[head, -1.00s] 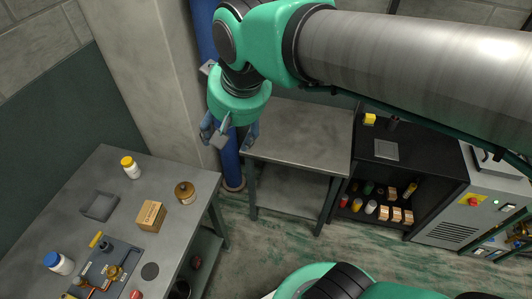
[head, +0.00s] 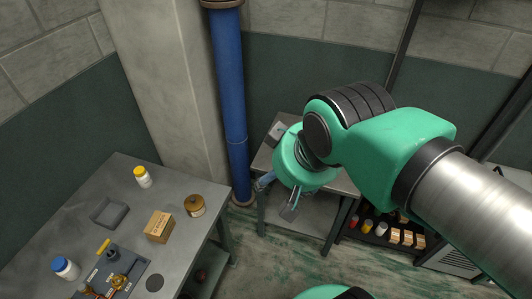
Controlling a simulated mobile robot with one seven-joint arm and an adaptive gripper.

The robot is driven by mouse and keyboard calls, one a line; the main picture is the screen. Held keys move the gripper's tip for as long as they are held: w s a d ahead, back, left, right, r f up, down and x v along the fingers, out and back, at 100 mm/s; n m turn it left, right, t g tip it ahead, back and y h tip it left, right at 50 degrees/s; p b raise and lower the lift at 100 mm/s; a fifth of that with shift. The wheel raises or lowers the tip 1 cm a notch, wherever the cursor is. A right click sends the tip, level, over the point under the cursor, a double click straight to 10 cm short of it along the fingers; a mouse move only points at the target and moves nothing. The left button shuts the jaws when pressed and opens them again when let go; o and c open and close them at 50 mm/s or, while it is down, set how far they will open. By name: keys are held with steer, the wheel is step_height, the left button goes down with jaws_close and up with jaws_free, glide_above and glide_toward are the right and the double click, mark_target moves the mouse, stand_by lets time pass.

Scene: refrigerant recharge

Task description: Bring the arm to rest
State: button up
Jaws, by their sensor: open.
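My gripper (head: 277,198) hangs below my green wrist in the head view, in front of the small grey table (head: 300,208). Its fingers are spread apart and nothing shows between them. My arm reaches in from the right edge and is bent at the green elbow joint. The gripper appears apart from the workbench on the left. Part of the small table is hidden behind my wrist.
The workbench (head: 190,245) at left holds a yellow-capped bottle (head: 143,177), a grey tray (head: 110,213), a cardboard box (head: 159,227), a brown jar (head: 194,206), a blue-capped bottle (head: 65,268) and a brass-fitted panel (head: 128,265). A blue pipe (head: 232,110) stands behind. A dark shelf (head: 385,232) is at right.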

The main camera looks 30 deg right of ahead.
step_height(320, 180, down, 8)
steer(key=b, duration=0.7)
steer(key=shift+r, duration=0.25)
